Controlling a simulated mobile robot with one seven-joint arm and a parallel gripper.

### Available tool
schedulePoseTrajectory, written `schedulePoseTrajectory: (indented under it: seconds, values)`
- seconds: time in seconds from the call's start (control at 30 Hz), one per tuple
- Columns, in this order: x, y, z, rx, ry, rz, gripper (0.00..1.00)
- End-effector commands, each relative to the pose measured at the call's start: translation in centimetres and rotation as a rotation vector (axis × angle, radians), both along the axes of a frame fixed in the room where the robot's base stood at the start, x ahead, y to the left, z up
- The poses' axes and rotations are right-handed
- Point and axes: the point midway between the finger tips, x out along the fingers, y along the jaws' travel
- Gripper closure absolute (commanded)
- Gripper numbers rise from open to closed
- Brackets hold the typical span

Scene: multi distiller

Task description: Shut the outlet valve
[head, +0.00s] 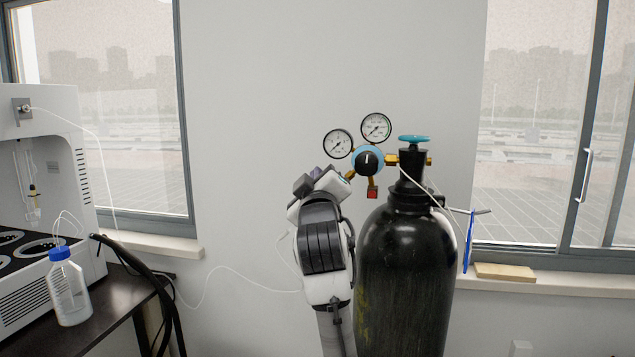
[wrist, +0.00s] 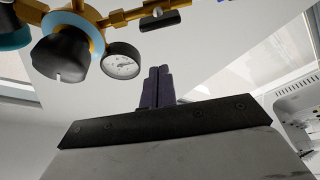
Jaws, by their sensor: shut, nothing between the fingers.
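A pressure regulator with a black knob (head: 369,162) in a blue ring is on the neck of a black gas cylinder (head: 405,270). In the wrist view, a brass outlet pipe carries a small dark lever (wrist: 159,20), which I take as the outlet valve. It lies roughly along the pipe. The black knob (wrist: 62,56) and a round gauge (wrist: 122,61) are to its left. My gripper (wrist: 158,72) is shut and empty, below the lever in the picture and apart from it. In the head view my arm is left of the regulator, and the fingers are hard to make out.
Two gauges (head: 376,127) stand above the regulator, and a blue handwheel (head: 414,139) tops the cylinder. A thin white tube runs across the wall. A blue-capped bottle (head: 68,288) and a white machine (head: 40,180) are on the dark table at left.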

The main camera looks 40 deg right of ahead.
Motion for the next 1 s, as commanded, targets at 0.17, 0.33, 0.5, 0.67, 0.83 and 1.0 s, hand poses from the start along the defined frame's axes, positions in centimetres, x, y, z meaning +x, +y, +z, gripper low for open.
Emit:
schedulePoseTrajectory:
  seconds: [0.17, 0.33, 0.5, 0.67, 0.83, 1.0]
  values:
    - [0.7, -1.9, -0.5, 0.002, 0.002, -0.003, 1.00]
    - [-0.3, -2.6, -1.8, 0.001, 0.000, 0.000, 1.00]
    - [-0.7, -2.9, -2.4, 0.000, -0.001, 0.001, 1.00]
    - [-0.7, -2.8, -2.4, -0.001, 0.000, 0.001, 1.00]
    - [-0.7, -2.8, -2.4, 0.000, -0.002, 0.000, 1.00]
    - [-0.6, -2.8, -2.5, 0.015, -0.019, 0.002, 1.00]
